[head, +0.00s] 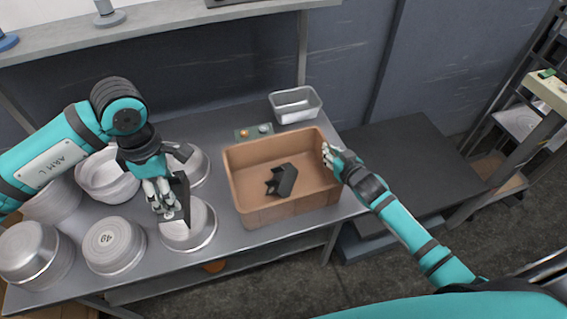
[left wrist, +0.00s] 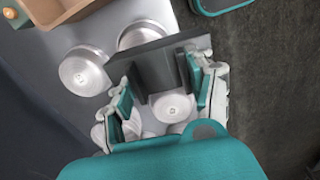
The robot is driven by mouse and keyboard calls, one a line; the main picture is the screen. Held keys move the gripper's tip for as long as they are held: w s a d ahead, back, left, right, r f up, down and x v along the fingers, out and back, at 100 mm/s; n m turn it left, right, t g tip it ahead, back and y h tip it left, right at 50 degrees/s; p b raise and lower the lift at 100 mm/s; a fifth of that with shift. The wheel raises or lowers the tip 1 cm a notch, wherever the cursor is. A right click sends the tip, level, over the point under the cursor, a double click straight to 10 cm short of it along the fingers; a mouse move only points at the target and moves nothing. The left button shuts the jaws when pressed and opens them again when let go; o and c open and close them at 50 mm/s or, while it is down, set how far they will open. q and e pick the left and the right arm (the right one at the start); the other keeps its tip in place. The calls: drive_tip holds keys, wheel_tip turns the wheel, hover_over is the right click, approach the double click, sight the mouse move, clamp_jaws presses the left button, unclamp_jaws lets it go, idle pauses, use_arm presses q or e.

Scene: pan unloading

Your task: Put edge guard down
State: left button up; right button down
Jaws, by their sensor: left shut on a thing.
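A dark edge guard (left wrist: 158,62) is held between the fingers of my left gripper (left wrist: 162,82) in the left wrist view. In the head view this edge guard (head: 181,196) shows as a dark plate beside my left gripper (head: 164,203), above the round metal pans on the left part of the table. Another dark angled guard (head: 284,180) lies inside the orange-brown tote (head: 262,213). My right gripper (head: 332,158) is at the tote's right wall; whether its fingers are open or closed on the rim is unclear.
Several round pans, such as one (head: 114,245) at the front left, crowd the table's left side. A small metal tray (head: 296,104) and a button box (head: 253,132) stand behind the tote. A dark, bare surface (head: 405,165) is to the right. A shelf (head: 150,30) runs above the back.

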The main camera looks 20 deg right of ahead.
use_arm(q)
drive_tip(key=w+d+n, duration=0.6)
drive_tip(key=d+n, duration=0.2)
drive_tip(key=n, duration=2.9)
hover_over(258, 202)
wheel_tip(258, 202, down, 2)
wheel_tip(258, 202, down, 18)
drive_tip(key=shift+r, duration=0.15)
